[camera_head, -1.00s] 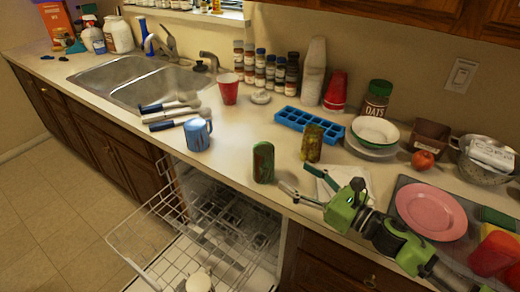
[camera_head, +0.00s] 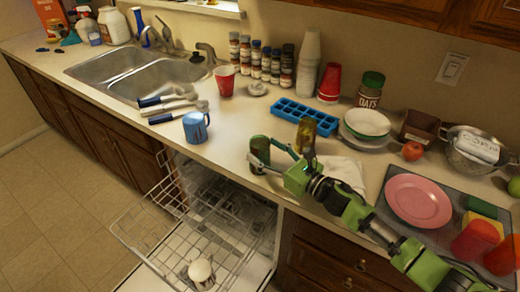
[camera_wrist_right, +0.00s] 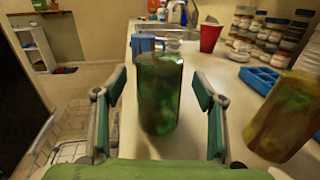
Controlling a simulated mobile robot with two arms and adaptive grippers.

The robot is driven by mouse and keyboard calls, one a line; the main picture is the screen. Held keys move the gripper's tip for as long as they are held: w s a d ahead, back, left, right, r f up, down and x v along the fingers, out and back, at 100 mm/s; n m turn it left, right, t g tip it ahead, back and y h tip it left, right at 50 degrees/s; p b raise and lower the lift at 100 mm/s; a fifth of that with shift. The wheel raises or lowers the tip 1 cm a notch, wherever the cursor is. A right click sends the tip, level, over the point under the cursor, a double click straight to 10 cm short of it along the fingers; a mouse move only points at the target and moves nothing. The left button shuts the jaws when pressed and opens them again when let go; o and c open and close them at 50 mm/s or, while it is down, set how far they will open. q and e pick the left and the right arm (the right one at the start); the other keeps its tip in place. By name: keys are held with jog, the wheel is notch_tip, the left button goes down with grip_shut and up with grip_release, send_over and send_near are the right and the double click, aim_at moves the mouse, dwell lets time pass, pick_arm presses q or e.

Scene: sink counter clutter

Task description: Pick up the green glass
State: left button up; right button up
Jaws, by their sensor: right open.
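The green glass (camera_head: 260,150) stands upright on the counter near its front edge, above the open dishwasher. In the right wrist view the green glass (camera_wrist_right: 160,92) is dark, mottled green and stands between the two fingers. My right gripper (camera_head: 268,158) is open around it, with one finger in front and one behind. In the right wrist view my right gripper (camera_wrist_right: 160,112) shows a gap between each finger pad and the glass. My left gripper is not in view.
A yellowish-brown glass (camera_head: 306,134) stands close to the right, behind my gripper. A blue ice tray (camera_head: 305,117) lies behind it, and a blue mug (camera_head: 196,127) stands to the left. The dishwasher rack (camera_head: 195,240) is pulled out below the counter edge.

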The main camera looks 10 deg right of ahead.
jog(key=shift+x, duration=1.2)
jog(key=c, duration=1.4)
jog(key=shift+r, duration=0.1)
